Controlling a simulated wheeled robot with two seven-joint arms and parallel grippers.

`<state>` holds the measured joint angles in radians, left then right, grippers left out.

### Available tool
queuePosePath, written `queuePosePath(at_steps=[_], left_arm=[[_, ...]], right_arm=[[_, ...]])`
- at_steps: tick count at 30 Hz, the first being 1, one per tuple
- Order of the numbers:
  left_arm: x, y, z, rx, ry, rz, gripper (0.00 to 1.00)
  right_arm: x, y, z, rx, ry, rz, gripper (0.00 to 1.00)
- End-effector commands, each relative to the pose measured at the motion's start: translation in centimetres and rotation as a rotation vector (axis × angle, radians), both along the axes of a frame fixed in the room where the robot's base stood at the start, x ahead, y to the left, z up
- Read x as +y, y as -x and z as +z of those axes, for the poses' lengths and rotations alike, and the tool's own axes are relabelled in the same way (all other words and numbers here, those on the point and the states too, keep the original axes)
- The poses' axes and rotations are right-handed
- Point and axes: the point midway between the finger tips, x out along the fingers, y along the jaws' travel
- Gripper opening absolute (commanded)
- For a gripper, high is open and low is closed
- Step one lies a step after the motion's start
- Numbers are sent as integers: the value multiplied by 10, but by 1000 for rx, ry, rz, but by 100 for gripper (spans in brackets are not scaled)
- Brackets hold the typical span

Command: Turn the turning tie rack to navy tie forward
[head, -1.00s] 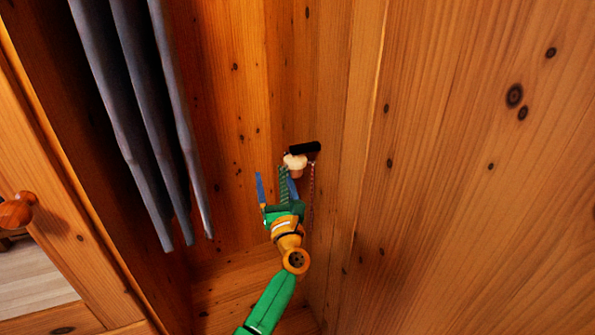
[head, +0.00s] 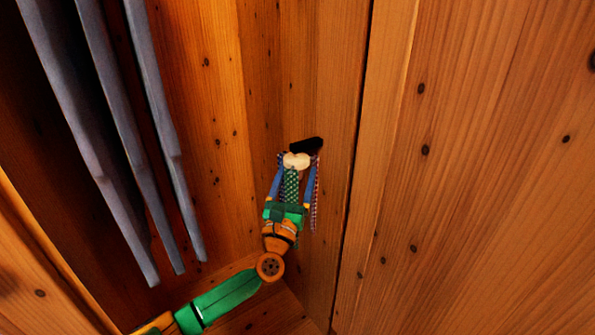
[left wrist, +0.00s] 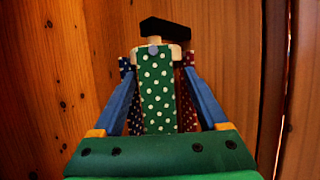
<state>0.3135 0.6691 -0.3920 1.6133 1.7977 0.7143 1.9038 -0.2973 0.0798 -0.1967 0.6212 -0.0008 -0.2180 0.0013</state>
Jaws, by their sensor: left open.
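The tie rack has a pale wooden hub (head: 297,159) on a black bracket (head: 306,146) at the wardrobe's inner wall. A green tie with white dots (left wrist: 158,95) hangs at the front, facing me. A navy dotted tie (left wrist: 125,70) hangs to its left, mostly hidden behind a finger. A dark red dotted tie (head: 315,205) hangs to the right. My left gripper (head: 297,170) is open, its blue fingers on either side of the green tie, just below the hub. I cannot tell whether they touch any tie. My right gripper is out of view.
Several long grey garments (head: 110,130) hang at the left of the wardrobe. A wooden panel (head: 480,170) fills the right, close to the rack. The wardrobe floor (head: 265,315) below looks clear.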

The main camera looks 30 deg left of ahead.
Motion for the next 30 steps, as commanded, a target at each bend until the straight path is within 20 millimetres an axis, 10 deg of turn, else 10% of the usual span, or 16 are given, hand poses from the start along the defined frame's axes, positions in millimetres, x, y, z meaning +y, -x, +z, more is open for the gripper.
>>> queuePosePath(at_steps=[12,21,30], left_arm=[[5,-13,6,1,1,1,76],[5,-13,6,0,0,2,1],[5,-13,6,0,3,33,0]], right_arm=[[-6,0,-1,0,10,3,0],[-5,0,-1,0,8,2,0],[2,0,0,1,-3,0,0]])
